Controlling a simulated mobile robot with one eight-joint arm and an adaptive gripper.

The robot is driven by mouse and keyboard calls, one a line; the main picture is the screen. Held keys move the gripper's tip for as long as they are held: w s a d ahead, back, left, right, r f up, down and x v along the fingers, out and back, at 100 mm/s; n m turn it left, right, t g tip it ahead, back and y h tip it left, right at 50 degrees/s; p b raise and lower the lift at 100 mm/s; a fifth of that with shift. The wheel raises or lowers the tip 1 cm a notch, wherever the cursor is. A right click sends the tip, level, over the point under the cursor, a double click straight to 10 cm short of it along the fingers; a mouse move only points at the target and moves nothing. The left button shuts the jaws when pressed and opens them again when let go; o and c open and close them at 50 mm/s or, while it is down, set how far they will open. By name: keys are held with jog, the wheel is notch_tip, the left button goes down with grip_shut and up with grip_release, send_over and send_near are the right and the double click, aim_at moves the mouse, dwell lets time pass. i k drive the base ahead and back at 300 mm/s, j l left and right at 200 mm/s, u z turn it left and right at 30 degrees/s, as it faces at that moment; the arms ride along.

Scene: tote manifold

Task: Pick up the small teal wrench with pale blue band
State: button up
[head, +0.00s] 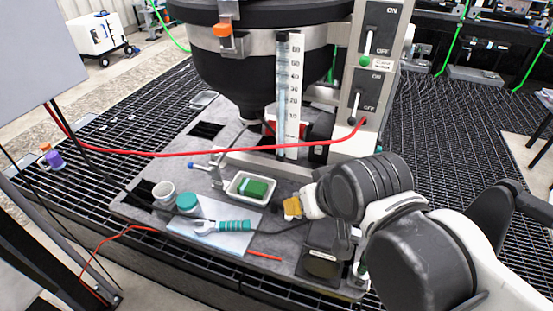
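A small wrench (232,225) with a teal handle and a silver head lies on a pale blue sheet (234,244) on the grey work surface. Lighter bands cross its handle; their exact colour is too small to be sure of. My gripper (291,208) reaches in from the right, with a yellow-orange pad at its tip. It is to the right of the wrench and apart from it in the picture. Whether its fingers are open or shut does not show.
A white tray (232,194) with a green block (254,188) is just behind the wrench. A teal-lidded jar (187,202) and a white cup (163,193) stand left. A red cable (200,153) crosses in front of the dark hopper (262,70). A black box (322,265) stands front right.

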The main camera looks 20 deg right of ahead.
aim_at(236, 226)
jog(key=i+j+u, duration=0.1)
jog(key=j+u, duration=0.25)
jog(key=i+j+u, duration=0.15)
jog(key=j+u, duration=0.15)
jog(key=j, duration=0.15)
jog(key=i+j+u, duration=0.2)
jog(key=j+u, duration=0.15)
